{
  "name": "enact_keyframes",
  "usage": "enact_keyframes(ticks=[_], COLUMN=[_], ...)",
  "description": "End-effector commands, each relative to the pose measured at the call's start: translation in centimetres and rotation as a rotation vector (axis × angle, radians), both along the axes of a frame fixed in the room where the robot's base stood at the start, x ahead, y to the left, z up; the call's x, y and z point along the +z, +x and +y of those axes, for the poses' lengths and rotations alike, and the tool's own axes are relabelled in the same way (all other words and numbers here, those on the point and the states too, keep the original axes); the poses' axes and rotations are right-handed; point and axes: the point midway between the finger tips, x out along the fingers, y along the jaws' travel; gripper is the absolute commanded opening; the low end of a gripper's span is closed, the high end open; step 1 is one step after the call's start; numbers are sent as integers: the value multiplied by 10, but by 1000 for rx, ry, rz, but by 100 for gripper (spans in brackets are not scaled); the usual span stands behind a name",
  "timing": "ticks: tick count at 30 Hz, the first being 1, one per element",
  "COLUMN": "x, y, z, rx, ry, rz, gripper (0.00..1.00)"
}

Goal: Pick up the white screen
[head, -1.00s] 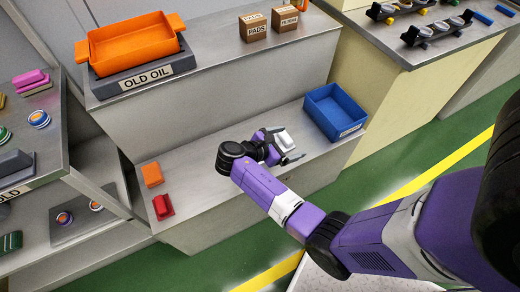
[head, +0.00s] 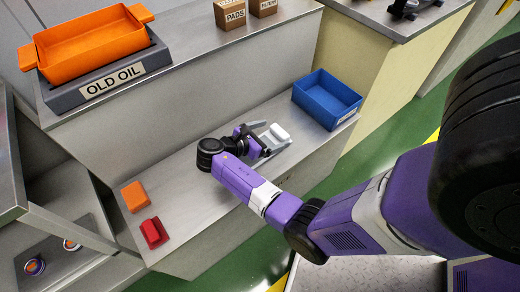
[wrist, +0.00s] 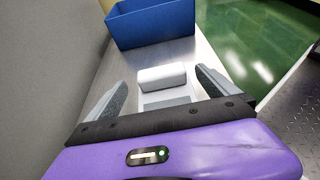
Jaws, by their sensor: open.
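The white screen (head: 277,133) is a small white block with rounded edges on the lower metal shelf, seen at my gripper's end in the head view. In the wrist view the white screen (wrist: 162,76) lies ahead, between and slightly beyond the fingertips, with a grey part just in front of it. My gripper (head: 272,139) is open. Its two grey fingers stand apart on either side in the wrist view (wrist: 160,88), and I see a gap between them and the block. Whether either finger touches it is not clear.
A blue bin (head: 327,98) stands just beyond the white screen on the same shelf. An orange block (head: 135,196) and a red block (head: 153,232) lie at the shelf's left end. An orange tray (head: 90,45) marked OLD OIL and cardboard boxes (head: 229,13) stand on the upper level.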

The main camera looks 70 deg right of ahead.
Motion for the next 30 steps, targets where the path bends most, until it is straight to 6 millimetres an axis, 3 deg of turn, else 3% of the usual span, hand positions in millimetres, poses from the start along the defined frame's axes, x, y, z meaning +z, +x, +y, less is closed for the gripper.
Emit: enact_keyframes(ticks=[6, 15, 25, 30], x=[-12, -12, -12, -12], y=[-15, -16, -16, -16], z=[-21, -24, -23, -23], rx=[-2, 0, 0, 0], ry=[0, 0, 0, 0], rz=[0, -1, -1, -1], gripper=[98, 96, 31, 29])
